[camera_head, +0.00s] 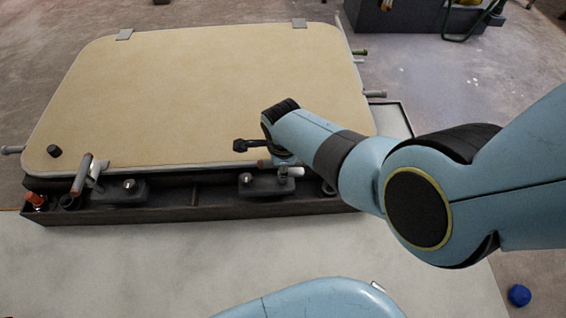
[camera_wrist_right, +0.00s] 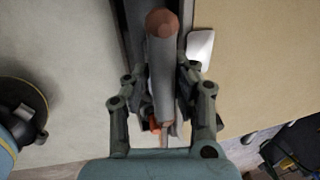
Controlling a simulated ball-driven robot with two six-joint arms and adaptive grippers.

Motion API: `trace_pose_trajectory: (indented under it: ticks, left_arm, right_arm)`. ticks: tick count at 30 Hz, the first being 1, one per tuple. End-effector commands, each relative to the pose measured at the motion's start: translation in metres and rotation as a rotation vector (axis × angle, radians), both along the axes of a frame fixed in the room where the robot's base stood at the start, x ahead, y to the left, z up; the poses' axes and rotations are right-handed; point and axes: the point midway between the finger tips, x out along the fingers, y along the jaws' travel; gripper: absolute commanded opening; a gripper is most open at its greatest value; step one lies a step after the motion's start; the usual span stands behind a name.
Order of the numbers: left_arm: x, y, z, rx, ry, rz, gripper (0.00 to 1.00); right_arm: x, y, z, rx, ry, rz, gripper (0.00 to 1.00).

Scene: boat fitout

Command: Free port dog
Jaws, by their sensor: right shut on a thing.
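A tan hatch lid (camera_head: 200,90) lies flat on a dark frame. Two dogs with grey handles sit along its near edge. The left-hand dog (camera_head: 82,175) has its handle tilted up, with nothing touching it. The right-hand dog (camera_head: 284,171) is partly hidden by my right arm. My right gripper (camera_head: 268,158) is at this dog. In the right wrist view, the gripper (camera_wrist_right: 162,100) is shut around a grey handle (camera_wrist_right: 161,55) with a copper-coloured end. The frames do not show which dog is port. My left gripper is out of view.
More handles (camera_head: 375,93) stick out at the lid's right side, and one (camera_head: 12,150) at its left. A black knob (camera_head: 54,151) is on the lid's near left corner. A blue ball (camera_head: 519,295) lies on the floor at right. A dark box (camera_head: 410,18) stands behind.

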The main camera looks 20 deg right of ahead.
Motion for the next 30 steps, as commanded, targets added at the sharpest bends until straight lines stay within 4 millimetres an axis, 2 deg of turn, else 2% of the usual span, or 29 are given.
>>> trace_pose_trajectory:
  ticks: [1,12,13,18,30]
  left_arm:
    - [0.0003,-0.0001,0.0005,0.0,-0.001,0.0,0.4]
    - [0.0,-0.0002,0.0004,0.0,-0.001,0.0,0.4]
    - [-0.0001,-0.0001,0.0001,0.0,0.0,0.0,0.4]
    - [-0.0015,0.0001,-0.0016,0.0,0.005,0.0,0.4]
    - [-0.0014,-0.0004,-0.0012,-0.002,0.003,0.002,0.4]
  right_arm:
    - [0.0061,0.0014,0.0033,0.004,-0.015,-0.006,0.0]
    - [0.007,0.0008,0.0039,0.003,-0.017,-0.009,0.0]
    - [0.007,0.0008,0.0039,0.003,-0.017,-0.009,0.25]
    - [0.0052,0.0004,0.003,0.002,-0.012,-0.008,0.47]
    - [0.002,-0.0003,0.0011,0.0,-0.004,-0.007,0.49]
